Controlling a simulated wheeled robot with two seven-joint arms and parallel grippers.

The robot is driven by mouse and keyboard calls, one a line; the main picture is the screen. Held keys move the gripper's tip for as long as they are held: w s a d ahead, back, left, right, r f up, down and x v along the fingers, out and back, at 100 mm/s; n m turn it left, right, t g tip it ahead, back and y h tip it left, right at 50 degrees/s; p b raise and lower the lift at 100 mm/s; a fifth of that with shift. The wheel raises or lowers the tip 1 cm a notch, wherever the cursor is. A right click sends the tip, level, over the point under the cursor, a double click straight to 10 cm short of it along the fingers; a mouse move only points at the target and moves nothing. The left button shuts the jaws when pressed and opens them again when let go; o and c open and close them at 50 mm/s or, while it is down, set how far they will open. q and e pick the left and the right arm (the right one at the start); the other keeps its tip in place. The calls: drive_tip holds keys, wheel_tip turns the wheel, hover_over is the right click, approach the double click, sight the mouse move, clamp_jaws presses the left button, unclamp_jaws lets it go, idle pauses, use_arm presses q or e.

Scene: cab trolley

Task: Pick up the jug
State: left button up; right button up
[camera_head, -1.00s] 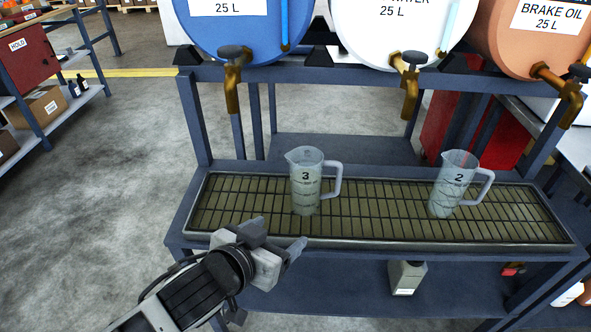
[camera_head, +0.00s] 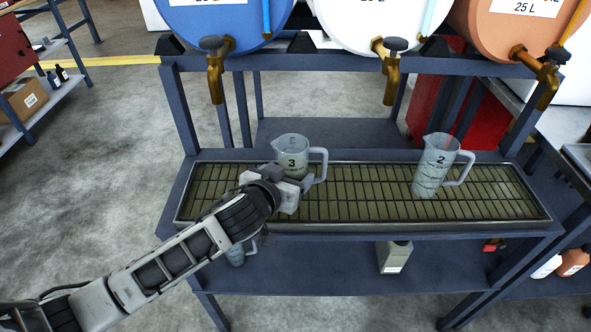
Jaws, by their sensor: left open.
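Two clear measuring jugs stand upright on the drip grate (camera_head: 345,207). The jug marked 3 (camera_head: 292,151) is left of centre, with its handle to the right. The jug marked 2 (camera_head: 436,166) is farther right, also with its handle to the right. My left gripper (camera_head: 290,180) is open, directly in front of the jug marked 3, and covers its lower part. The fingers are largely hidden, so I cannot tell whether they touch the jug or reach around it. My right gripper is out of view.
Blue, white and orange drums with brass taps (camera_head: 390,72) sit above the grate. On the lower shelf (camera_head: 330,270) are a pale bottle (camera_head: 395,257) and another clear vessel (camera_head: 238,254), partly behind my arm. Open floor lies to the left.

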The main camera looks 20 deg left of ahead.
use_arm(q)
drive_tip(key=shift+x, duration=1.55)
drive_tip(key=c, duration=0.8)
